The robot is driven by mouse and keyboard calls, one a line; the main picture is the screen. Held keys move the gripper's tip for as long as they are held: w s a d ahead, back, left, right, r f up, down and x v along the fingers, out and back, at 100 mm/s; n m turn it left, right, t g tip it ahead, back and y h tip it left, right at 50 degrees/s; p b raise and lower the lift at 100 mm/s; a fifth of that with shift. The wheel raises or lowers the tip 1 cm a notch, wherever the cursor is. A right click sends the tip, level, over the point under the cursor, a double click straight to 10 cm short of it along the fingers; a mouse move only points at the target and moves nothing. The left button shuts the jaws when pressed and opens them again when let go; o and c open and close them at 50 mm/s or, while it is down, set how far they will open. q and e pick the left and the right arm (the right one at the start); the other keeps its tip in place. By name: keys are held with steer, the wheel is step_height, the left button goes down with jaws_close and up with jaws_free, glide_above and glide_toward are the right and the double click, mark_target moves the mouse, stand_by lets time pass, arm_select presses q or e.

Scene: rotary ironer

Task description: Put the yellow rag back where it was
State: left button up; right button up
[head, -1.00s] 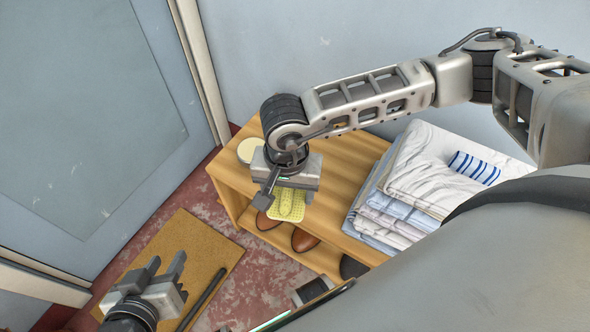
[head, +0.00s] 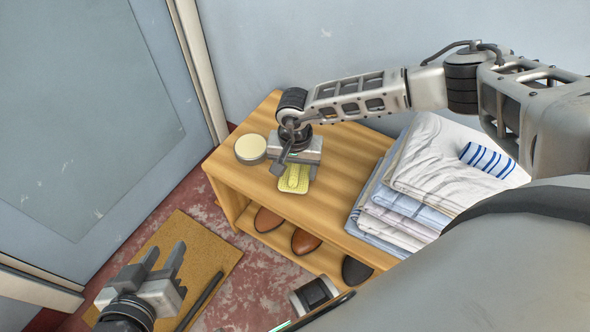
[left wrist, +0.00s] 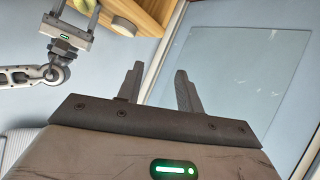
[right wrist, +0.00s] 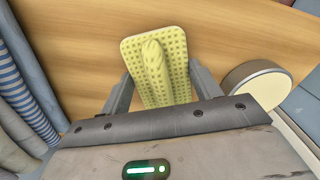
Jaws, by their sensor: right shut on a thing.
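The yellow rag (head: 293,180) is a small dotted cloth with a raised ridge along its middle. My right gripper (head: 296,172) is shut on it, over the front part of the wooden bench top. In the right wrist view the rag (right wrist: 178,84) lies between the fingers (right wrist: 160,72), with wood behind it. I cannot tell whether it touches the wood. My left gripper (head: 165,254) is open and empty, low at the left over the brown mat; its parted fingers (left wrist: 160,72) show in the left wrist view.
A round tin with a cream top (head: 250,148) stands on the bench (head: 345,155), left of my right gripper. Folded laundry (head: 425,185) with a striped blue-and-white cloth (head: 487,160) is stacked at the right. Shoes (head: 305,241) sit on the lower shelf. The mat (head: 215,246) lies on the floor.

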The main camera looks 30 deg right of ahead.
mark_target(295, 167)
steer(key=shift+f, duration=0.25)
steer(key=o, duration=0.9)
arm_select(q)
steer(key=shift+s+r, duration=0.1)
steer(key=shift+s, duration=0.05)
steer(key=shift+r, duration=0.1)
arm_select(e)
steer(key=shift+r, duration=0.1)
steer(key=shift+r, duration=0.3)
arm_select(q)
steer(key=shift+s+a+f+g+y+p, duration=0.2)
steer(key=shift+a+f+g+y+p, duration=0.35)
steer(key=shift+p, duration=1)
arm_select(e)
steer(key=shift+r, duration=5.8)
arm_select(q)
steer(key=shift+f, duration=0.25)
